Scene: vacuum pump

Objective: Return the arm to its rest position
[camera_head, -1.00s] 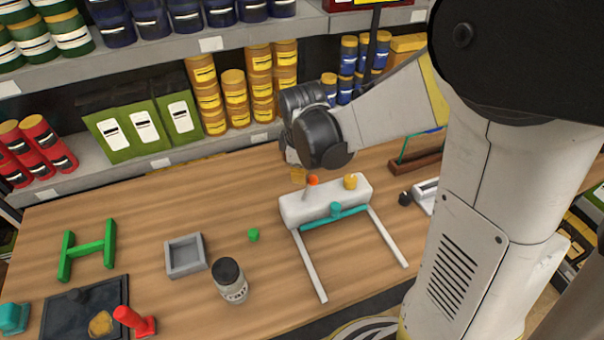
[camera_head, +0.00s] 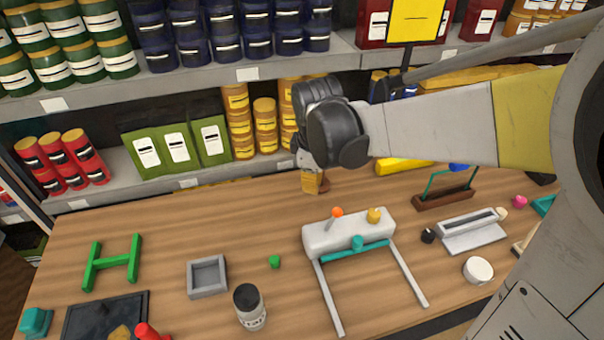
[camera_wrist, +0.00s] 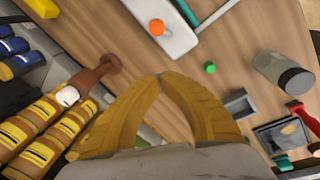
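My arm reaches in from the right in the head view, with my gripper (camera_head: 312,190) hanging above the back of the wooden table. In the wrist view, the yellow fingers of my gripper (camera_wrist: 158,76) meet at their tips with nothing seen between them. The white vacuum pump (camera_head: 320,239) stands on the table in front of my gripper, with an orange knob (camera_head: 337,212), a yellow knob (camera_head: 374,215) and a teal bar with two pale legs. The pump's white body (camera_wrist: 178,38) also shows in the wrist view, apart from the fingers.
Shelves of jars and a brown bottle-like object (camera_wrist: 92,78) are near my gripper. The front middle table is partly clear.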

